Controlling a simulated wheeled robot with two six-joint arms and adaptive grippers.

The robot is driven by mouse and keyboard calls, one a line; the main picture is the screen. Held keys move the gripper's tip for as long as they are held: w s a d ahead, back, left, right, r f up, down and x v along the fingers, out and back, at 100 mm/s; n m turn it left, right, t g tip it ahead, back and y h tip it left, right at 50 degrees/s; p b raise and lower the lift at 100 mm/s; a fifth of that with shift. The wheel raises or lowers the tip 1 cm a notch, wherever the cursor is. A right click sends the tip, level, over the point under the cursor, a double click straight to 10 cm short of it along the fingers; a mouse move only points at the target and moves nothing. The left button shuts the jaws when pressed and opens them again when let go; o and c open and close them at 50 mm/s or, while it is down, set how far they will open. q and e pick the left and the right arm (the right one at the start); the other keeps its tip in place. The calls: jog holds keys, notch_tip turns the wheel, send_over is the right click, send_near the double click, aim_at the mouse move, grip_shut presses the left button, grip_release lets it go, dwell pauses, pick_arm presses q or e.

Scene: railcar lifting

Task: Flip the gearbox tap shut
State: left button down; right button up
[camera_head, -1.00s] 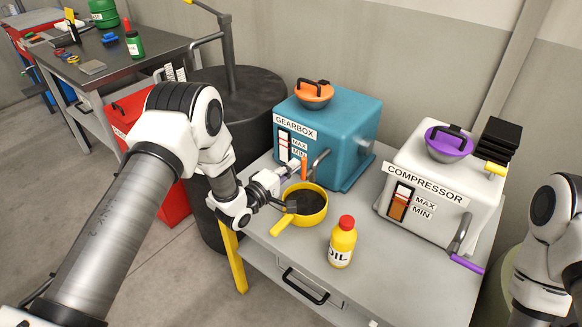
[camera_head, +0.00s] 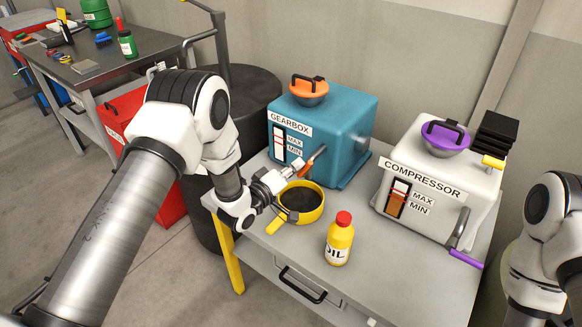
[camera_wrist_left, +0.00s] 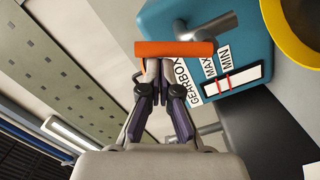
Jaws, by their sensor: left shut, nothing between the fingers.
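The teal gearbox (camera_head: 345,130) stands on the grey table. Its tap is a grey spout with an orange handle (camera_head: 306,169) on the near side, now slanting up to the right. In the left wrist view the orange handle (camera_wrist_left: 180,49) lies across the tips of my left gripper (camera_wrist_left: 160,70). In the head view my left gripper (camera_head: 288,175) is at the handle, shut and empty; whether it touches cannot be told. A yellow pan (camera_head: 317,213) with dark liquid sits below the tap. My right gripper is out of view.
A yellow oil bottle (camera_head: 340,240) with a red cap stands in front of the pan. The white compressor (camera_head: 460,200) with a purple-handled tap (camera_head: 466,258) is to the right. A dark drum (camera_head: 250,95) stands behind the left arm.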

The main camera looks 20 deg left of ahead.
pick_arm(q)
jog(key=m, duration=0.1)
jog(key=d+m+b, duration=0.1)
jog(key=m, duration=0.1)
jog(key=d+f+m+b, duration=0.1)
jog(key=shift+s, duration=0.35)
jog(key=m+b, duration=0.1)
jog(key=d+f+m+b, duration=0.1)
jog(key=m, duration=0.1)
jog(key=d+f+m+b, duration=0.1)
jog(key=m, duration=0.1)
jog(key=shift+s+d+f, duration=0.1)
jog(key=shift+s, duration=0.3)
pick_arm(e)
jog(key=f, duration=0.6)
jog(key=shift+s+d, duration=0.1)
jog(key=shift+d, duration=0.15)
pick_arm(q)
jog(key=shift+s+d+f+b, duration=0.1)
jog(key=shift+f+b, duration=0.1)
jog(key=shift+b, duration=0.2)
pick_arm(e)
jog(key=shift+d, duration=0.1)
